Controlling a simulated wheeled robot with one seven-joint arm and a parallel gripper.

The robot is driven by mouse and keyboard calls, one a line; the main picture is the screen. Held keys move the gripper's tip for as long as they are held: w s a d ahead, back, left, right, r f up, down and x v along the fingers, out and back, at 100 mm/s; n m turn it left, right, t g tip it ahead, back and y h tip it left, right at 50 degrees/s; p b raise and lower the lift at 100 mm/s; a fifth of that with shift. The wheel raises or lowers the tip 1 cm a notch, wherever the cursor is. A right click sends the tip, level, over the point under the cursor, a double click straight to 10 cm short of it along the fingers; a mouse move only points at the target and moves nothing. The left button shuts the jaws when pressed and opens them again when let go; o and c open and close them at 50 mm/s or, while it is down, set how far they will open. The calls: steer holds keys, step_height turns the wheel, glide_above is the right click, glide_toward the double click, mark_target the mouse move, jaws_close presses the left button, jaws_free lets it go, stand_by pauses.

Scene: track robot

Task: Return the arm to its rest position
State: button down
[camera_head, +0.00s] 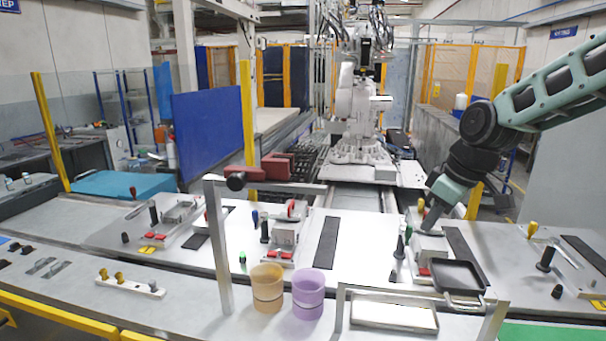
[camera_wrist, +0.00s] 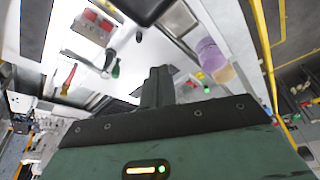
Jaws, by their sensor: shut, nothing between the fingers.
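My green and black arm (camera_head: 545,95) reaches in from the right edge in the head view, bent down at the wrist. My gripper (camera_head: 431,220) points down over the right part of the workbench, behind the black tray (camera_head: 458,277). In the wrist view my gripper's dark fingers (camera_wrist: 158,85) are together with nothing between them. Whether the fingertips touch anything below is not clear. The black tray also shows at the top of the wrist view (camera_wrist: 145,8).
An orange cup (camera_head: 267,290) and a purple cup (camera_head: 308,295) stand at the bench front. A metal frame (camera_head: 216,245) rises left of them. Knobbed fixtures line the bench, including one with a green-black handle (camera_head: 399,248) near my gripper. A blue panel (camera_head: 208,135) stands at left.

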steer(key=s+a+f+g+h+b, duration=0.1)
steer(key=s+a+f+b, duration=0.35)
steer(key=s, duration=0.65)
steer(key=s+a+f+g+h+b, duration=0.1)
steer(key=s+a+f, duration=0.5)
steer(key=s, duration=0.4)
steer(key=s+f+m+b, duration=0.1)
steer(key=s+f+b, duration=0.1)
steer(key=s, duration=0.8)
steer(key=shift+s+a+f+g, duration=0.15)
steer(key=shift+s+a+g, duration=0.15)
steer(key=shift+a, duration=0.05)
stand_by(0.5)
